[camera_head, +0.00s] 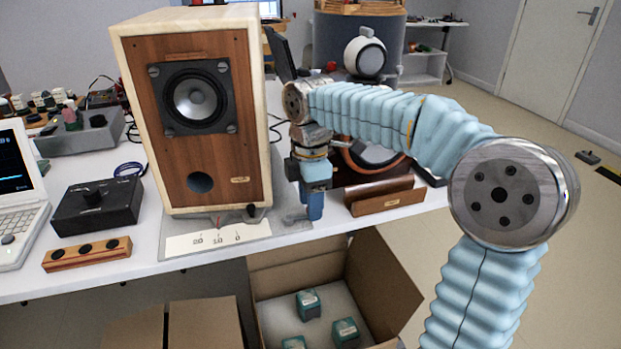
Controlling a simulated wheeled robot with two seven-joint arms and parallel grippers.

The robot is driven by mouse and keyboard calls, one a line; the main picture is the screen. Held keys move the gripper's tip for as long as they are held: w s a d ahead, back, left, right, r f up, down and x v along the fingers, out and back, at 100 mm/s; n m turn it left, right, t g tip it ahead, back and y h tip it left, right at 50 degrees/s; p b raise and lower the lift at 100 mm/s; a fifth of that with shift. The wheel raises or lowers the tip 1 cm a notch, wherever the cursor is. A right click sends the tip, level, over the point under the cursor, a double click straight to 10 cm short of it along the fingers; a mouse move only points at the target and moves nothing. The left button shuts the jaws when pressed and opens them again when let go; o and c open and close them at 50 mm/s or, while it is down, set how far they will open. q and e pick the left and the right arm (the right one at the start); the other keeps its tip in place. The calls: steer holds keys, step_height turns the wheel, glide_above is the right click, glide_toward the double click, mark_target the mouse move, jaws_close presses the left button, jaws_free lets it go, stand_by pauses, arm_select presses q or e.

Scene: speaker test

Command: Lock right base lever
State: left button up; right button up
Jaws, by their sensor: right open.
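A wooden loudspeaker (258,120) with a dark round driver stands upright on a grey base plate (272,236) on the white table. A pale scale card (205,244) marked 20, 10, 0 lies at its front. A small grey part, seemingly the right base lever (254,212), shows at the speaker's lower right front corner; its lock position cannot be made out. My right gripper (314,212) points down just right of the speaker, low over the plate's right side. It is open, and I see nothing held. It looks apart from the small grey part. My left gripper is not in view.
A brown wooden holder (385,196) stands close to the right of my gripper. A black box with a knob (97,205), a wooden block with holes (87,254) and a laptop (18,190) are at left. An open carton (385,290) stands below the table's front edge.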

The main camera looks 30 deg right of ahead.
step_height(320, 180, up, 13)
stand_by(0.3)
stand_by(0.4)
